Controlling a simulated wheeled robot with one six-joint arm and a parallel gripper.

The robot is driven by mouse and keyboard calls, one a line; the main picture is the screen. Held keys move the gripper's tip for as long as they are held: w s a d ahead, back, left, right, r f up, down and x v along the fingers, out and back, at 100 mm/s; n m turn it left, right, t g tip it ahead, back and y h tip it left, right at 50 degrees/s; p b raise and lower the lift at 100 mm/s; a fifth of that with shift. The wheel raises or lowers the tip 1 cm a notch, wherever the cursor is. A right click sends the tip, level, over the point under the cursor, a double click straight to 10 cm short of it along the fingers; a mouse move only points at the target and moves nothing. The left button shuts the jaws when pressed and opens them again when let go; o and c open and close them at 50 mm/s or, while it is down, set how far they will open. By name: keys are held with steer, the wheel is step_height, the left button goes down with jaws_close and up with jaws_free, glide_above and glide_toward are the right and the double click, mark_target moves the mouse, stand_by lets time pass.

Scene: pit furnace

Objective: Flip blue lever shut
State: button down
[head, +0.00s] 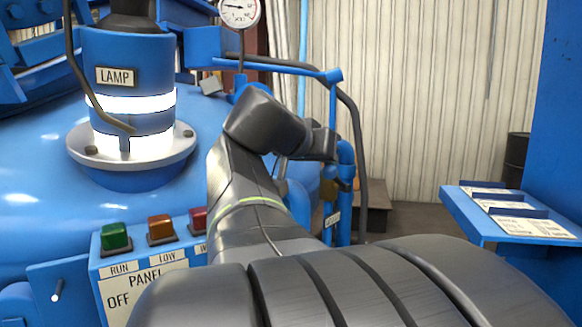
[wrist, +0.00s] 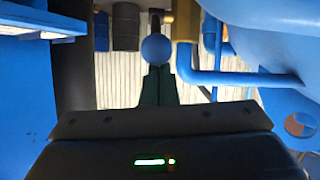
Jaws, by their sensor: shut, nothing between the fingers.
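In the wrist view, a round blue knob (wrist: 156,48), apparently the end of the blue lever, shows straight beyond my fingertips. I cannot tell whether it touches them. My gripper (wrist: 158,72) is shut, with its dark fingers together and nothing between them. A brass valve body (wrist: 184,22) is close beside the knob, on the blue pipework.
Blue pipe (wrist: 236,78) runs close to the right of my fingers in the wrist view. In the head view, a lamp (head: 128,108) and a button panel (head: 145,275) stand left, a blue shelf (head: 470,219) right.

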steer(key=shift+s+a+f+b, duration=0.3)
steer(key=shift+s+f+b, duration=0.05)
steer(key=shift+f+b, duration=0.35)
steer(key=shift+s+a+f+b, duration=0.3)
steer(key=shift+f+b, duration=0.3)
steer(key=shift+b, duration=0.1)
steer(key=shift+s+a+f+b, duration=0.3)
steer(key=shift+s+f+b, duration=0.05)
steer(key=shift+f+b, duration=0.35)
